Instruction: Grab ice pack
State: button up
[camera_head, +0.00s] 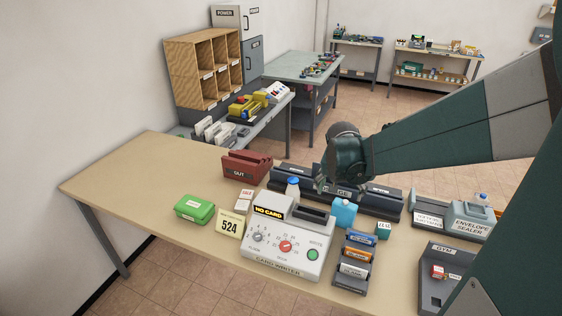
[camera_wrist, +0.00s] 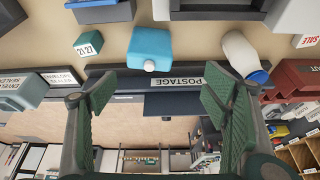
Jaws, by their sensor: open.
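The ice pack appears to be the light blue block with a small white cap (camera_head: 343,213), standing on the tan table just right of the card writer's back edge. In the wrist view the blue block (camera_wrist: 149,46) shows above the gap between my fingers, its cap facing them. My gripper (camera_head: 325,186) is above the table, up and left of the block in the head view. In the wrist view my gripper (camera_wrist: 160,97) has its two green fingers wide apart, with nothing held between them. The fingers do not touch the block.
A white bottle with a blue cap (camera_head: 293,187) stands left of the block. The card writer (camera_head: 287,238) is in front, and a card rack (camera_head: 354,263) stands near the block. A dark postage unit (camera_head: 380,200) lies behind. A small teal box (camera_head: 383,230) is to the right.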

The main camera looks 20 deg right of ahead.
jog(key=m+p, duration=0.1)
jog(key=p, duration=0.1)
send_over(346, 205)
jog(key=shift+w+a+f, duration=0.1)
jog(key=shift+a+f, duration=0.05)
jog(key=shift+f, duration=0.45)
jog(key=shift+g, duration=0.3)
jog(key=f, duration=0.7)
jog(key=shift+d+f, duration=0.2)
jog(key=shift+f, duration=0.75)
jog(key=shift+b+x, duration=0.4)
jog(key=shift+x, duration=0.85)
jog(key=shift+f, duration=0.15)
jog(key=shift+w+b+x, duration=0.2)
jog(key=shift+b+x, duration=0.1)
jog(key=shift+x, duration=2.2)
jog(key=shift+c, duration=0.2)
jog(key=c, duration=1)
